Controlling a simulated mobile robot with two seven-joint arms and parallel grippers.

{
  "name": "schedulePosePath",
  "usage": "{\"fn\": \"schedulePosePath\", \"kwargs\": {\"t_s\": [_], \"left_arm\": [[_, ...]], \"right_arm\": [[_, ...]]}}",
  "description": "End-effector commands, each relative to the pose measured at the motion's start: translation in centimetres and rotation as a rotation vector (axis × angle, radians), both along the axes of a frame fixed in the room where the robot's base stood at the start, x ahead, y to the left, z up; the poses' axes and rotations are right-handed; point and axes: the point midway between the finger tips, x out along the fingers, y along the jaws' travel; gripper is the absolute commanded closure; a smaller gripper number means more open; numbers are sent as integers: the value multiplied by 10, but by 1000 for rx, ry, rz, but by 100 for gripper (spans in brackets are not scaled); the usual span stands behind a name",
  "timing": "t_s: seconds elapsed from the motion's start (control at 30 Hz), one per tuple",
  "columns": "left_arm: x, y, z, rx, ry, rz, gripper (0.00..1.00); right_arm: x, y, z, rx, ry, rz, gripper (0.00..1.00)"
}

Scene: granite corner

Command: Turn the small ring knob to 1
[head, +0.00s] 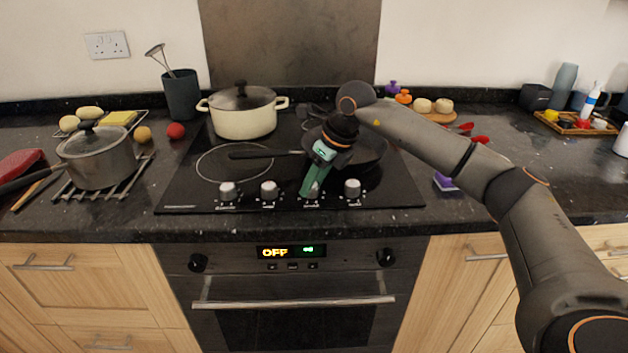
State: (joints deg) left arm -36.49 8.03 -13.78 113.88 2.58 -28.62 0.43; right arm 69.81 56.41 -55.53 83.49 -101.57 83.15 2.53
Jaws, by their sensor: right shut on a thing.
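The black glass hob (185,195) has a row of silver knobs along its front edge. Three show clearly: the far left knob (228,190), the second knob (269,188) and the far right knob (352,188). My right gripper (311,191) points down at the third place in the row, with its green fingers shut on the knob there, which I take as the small ring knob. The fingers hide that knob, so its pointer and setting cannot be seen. The labels are too small to read. My left gripper is not in view.
A cream pot (243,117) stands on the back left of the hob. A dark frying pan (366,155) sits behind my right gripper, its handle reaching left. A lidded saucepan (97,160) stands on a rack at left. The oven display (290,252) reads OFF.

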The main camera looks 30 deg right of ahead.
Motion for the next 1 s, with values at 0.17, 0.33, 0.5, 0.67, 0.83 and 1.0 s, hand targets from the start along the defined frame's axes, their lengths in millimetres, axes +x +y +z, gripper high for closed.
{"fn": "schedulePosePath", "kwargs": {"t_s": [0.17, 0.33, 0.5, 0.67, 0.83, 1.0], "left_arm": [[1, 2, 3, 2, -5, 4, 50], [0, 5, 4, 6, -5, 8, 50], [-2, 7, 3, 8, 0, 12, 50], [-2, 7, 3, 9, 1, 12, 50], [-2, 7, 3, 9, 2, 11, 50], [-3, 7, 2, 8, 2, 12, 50]], "right_arm": [[-1, 1, 1, 0, -2, -119, 100], [-1, 2, 1, 0, -1, -258, 100], [-1, 3, 1, 0, -2, -387, 100], [-1, 4, 1, 2, -1, -489, 100], [-1, 4, 1, 2, -3, -564, 100], [-1, 4, 1, 1, -1, -604, 100]]}}
